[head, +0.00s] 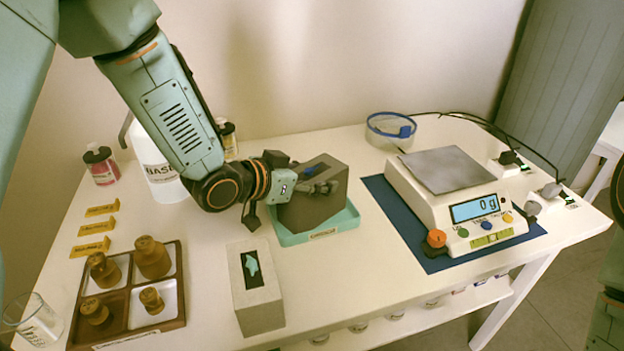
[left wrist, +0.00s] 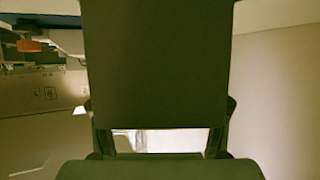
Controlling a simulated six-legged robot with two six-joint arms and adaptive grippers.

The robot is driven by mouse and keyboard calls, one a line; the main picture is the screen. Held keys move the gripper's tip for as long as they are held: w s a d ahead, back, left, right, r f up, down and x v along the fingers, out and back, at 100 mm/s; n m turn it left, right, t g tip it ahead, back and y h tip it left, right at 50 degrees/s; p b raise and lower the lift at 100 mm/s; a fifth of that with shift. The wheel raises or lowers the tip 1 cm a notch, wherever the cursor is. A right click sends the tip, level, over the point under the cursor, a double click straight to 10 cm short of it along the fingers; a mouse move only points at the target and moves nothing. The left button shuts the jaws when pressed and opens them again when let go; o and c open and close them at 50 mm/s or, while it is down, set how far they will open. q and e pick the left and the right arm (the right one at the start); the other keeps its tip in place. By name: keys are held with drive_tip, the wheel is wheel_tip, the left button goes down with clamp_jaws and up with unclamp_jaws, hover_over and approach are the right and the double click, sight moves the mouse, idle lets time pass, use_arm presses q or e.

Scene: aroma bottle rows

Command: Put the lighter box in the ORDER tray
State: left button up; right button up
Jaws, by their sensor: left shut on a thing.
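A grey-brown box (head: 322,205) is in my left gripper (head: 308,187), which is shut on it. The box is over the teal tray (head: 345,221), with its lower edge at or just above the tray floor; I cannot tell if it touches. The tray's front label is too small to read. In the left wrist view the held box (left wrist: 158,60) fills the middle as a dark shape. A second, paler box (head: 262,318) with a dark picture panel on top stands on the table in front of the tray. My right gripper is not seen.
A scale (head: 445,200) reading 0 g with an empty plate stands on a blue mat (head: 393,210) at right. A wooden tray (head: 172,318) with several brown weights is front left. A white bottle (head: 158,165), a glass beaker (head: 32,318) and yellow tags stand left.

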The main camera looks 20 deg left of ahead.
use_arm(q)
drive_tip(key=o, duration=1.4)
drive_tip(key=shift+s+r, duration=0.2)
drive_tip(key=shift+s, duration=0.05)
drive_tip(key=shift+o, duration=0.3)
drive_tip(key=shift+w+a+f, duration=0.1)
drive_tip(key=p+v, duration=0.2)
drive_tip(key=v, duration=0.5)
drive_tip(key=shift+p+v, duration=1.65)
drive_tip(key=shift+v, duration=0.8)
